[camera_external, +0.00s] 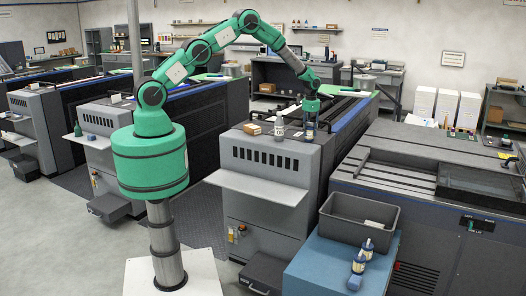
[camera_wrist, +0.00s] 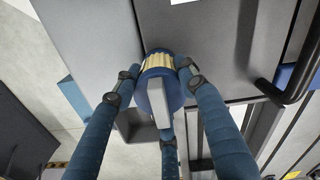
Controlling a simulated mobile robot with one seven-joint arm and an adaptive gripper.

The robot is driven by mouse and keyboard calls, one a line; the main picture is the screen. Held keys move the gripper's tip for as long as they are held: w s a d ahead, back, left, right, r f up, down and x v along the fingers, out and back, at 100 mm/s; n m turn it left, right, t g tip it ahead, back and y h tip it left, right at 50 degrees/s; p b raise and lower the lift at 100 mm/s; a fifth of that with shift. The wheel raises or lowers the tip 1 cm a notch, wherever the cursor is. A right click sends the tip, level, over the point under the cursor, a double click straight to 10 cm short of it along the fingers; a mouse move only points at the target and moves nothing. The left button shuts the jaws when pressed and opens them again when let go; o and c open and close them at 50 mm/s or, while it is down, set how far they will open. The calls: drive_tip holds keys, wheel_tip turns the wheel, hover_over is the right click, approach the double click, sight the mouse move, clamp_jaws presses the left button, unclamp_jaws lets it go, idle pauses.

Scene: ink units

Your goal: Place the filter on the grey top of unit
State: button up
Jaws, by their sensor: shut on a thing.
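The filter is a short cylinder with cream pleats and blue ends; in the wrist view (camera_wrist: 156,62) it sits between the blue fingers of my gripper (camera_wrist: 158,72). In the external view my gripper (camera_external: 310,111) hangs over the right part of the middle unit's grey top (camera_external: 290,146), with the filter (camera_external: 310,131) below it. My gripper is shut on the filter. The filter looks upright and at or just above the grey top; I cannot tell whether it touches. Fingers hide parts of its sides.
A small cardboard box (camera_external: 252,129) and a bottle-like item (camera_external: 279,126) stand on the same top, left of the filter. A dark handle (camera_wrist: 295,85) lies to the right.

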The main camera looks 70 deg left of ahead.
drive_tip(key=shift+f, duration=0.15)
drive_tip(key=o, duration=1.3)
drive_tip(key=shift+c, duration=0.2)
wheel_tip(320, 180, up, 12)
drive_tip(key=shift+r+b, duration=0.1)
drive_tip(key=shift+b, duration=0.95)
drive_tip(key=shift+r, duration=0.1)
